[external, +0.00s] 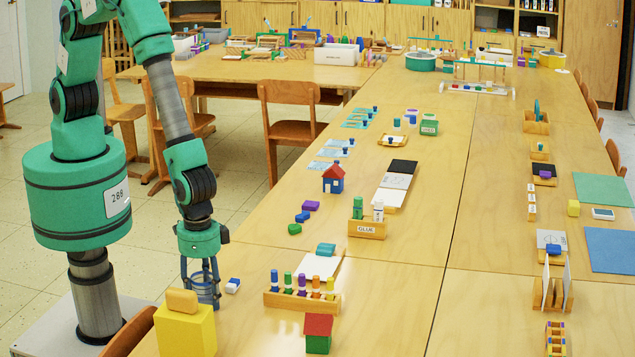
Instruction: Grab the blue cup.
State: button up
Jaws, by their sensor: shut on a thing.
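My gripper (200,272) points straight down at the left edge of the near table. Its fingers are around a blue cup (207,292) and shut on it. The cup looks upright, and the fingers hide part of it. I cannot tell whether its bottom touches the table.
A yellow box (185,330) stands just in front of the cup. A small blue-and-white block (233,285) lies to its right. A wooden rack of coloured markers (302,301) and a red-roofed green block house (318,334) stand further right. A chair (288,115) is behind the table edge.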

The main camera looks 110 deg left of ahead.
aim_at(201, 280)
jog(key=shift+r, duration=0.5)
jog(key=r, duration=0.1)
jog(key=r+p, duration=0.1)
jog(key=shift+s+a+r, duration=0.15)
jog(key=shift+s+r, duration=0.15)
jog(key=shift+r, duration=0.05)
jog(key=s+a+r+p, duration=0.1)
jog(key=s+a, duration=0.6)
jog(key=s, duration=0.6)
jog(key=shift+s+a, duration=0.2)
jog(key=shift+s, duration=0.05)
